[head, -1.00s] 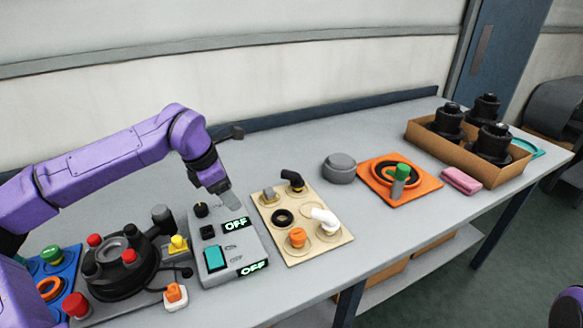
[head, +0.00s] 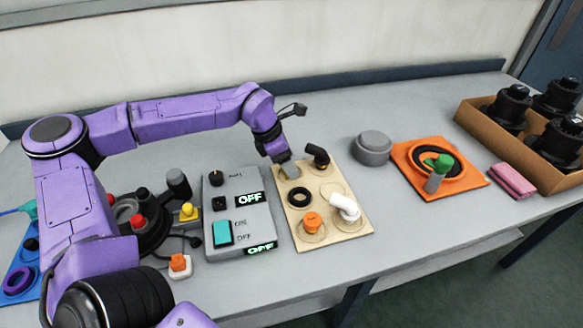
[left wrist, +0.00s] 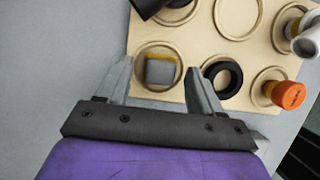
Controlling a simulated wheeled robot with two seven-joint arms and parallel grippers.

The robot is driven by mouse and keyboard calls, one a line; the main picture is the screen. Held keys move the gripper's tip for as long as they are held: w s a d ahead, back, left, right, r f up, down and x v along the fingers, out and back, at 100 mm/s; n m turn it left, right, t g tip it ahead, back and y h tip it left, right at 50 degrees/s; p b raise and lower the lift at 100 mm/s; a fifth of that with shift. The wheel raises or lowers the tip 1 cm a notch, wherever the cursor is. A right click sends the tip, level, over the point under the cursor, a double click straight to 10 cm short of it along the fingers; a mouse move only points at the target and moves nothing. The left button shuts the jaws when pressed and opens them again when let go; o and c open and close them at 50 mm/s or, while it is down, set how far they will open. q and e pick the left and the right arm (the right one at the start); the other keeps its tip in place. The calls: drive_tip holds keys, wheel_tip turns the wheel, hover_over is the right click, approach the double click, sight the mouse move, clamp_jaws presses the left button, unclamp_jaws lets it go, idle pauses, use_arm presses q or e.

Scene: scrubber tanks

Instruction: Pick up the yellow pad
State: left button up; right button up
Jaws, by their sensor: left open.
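A small grey block with a yellow strip along its far edge (left wrist: 162,70) sits in a round recess of the tan board (left wrist: 180,27); it is the only pad-like thing with yellow that I see. In the head view my left gripper (head: 285,166) hangs over the board's (head: 330,222) far left corner and hides the block. In the left wrist view the left gripper (left wrist: 159,72) is open and empty, a finger to each side of the block. Whether the fingertips are level with it I cannot tell. My right gripper is out of view.
The board also carries a black elbow (head: 316,156), a black ring (head: 299,197), a white elbow (head: 345,208) and an orange fitting (head: 312,222). A grey switch box (head: 237,217) stands left. A grey round lid (head: 371,147), an orange plate (head: 462,184) and a pink pad (head: 512,181) lie right.

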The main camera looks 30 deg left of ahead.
use_arm(q)
drive_tip(key=shift+d+f, duration=0.1)
drive_tip(key=shift+f, duration=0.05)
drive_tip(key=shift+c, duration=0.3)
drive_tip(key=c, duration=1.1)
drive_tip(key=shift+o, duration=0.2)
drive_tip(key=shift+r, duration=0.45)
drive_tip(key=s+d+r+b, duration=0.2)
drive_tip(key=d+r+b, duration=0.1)
drive_tip(key=d+r, duration=0.9)
drive_tip(key=shift+s+d, duration=0.4)
drive_tip(key=shift+d, duration=0.45)
